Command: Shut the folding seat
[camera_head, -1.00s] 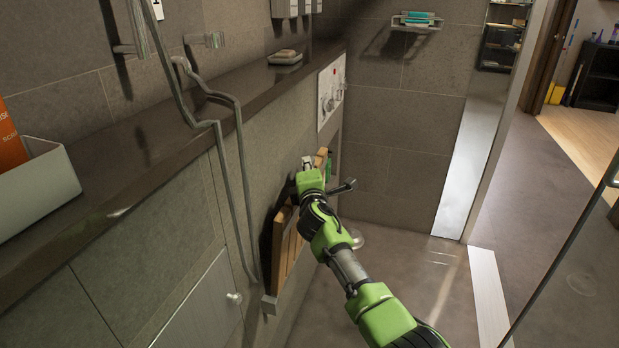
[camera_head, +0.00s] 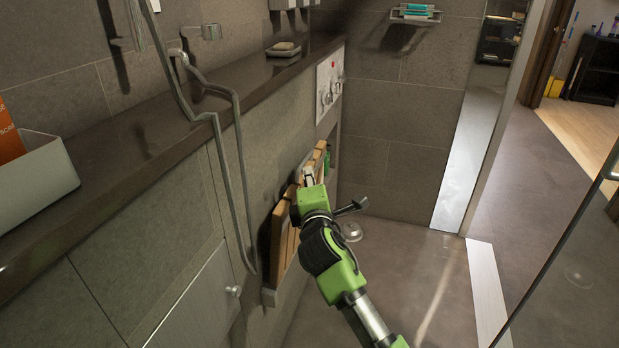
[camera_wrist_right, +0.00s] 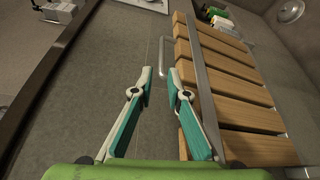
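The folding seat (camera_head: 283,238) has light wooden slats and is folded up, nearly upright along the tiled wall under the ledge. In the right wrist view its slats (camera_wrist_right: 225,88) and a metal frame bar lie to the right of the fingers. My right gripper (camera_head: 308,176) is in front of the seat's upper part and hides some of it. In the wrist view my right gripper (camera_wrist_right: 160,72) has its fingertips a small gap apart, with nothing between them. I cannot tell whether a finger touches the seat. My left gripper is not in view.
A dark ledge (camera_head: 160,125) runs above the seat, with a hanging shower hose (camera_head: 243,180) in front of the wall. A green bottle (camera_head: 326,162) is beyond the seat. A glass door handle (camera_head: 612,168) is at right. The shower floor (camera_head: 405,280) is mostly clear.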

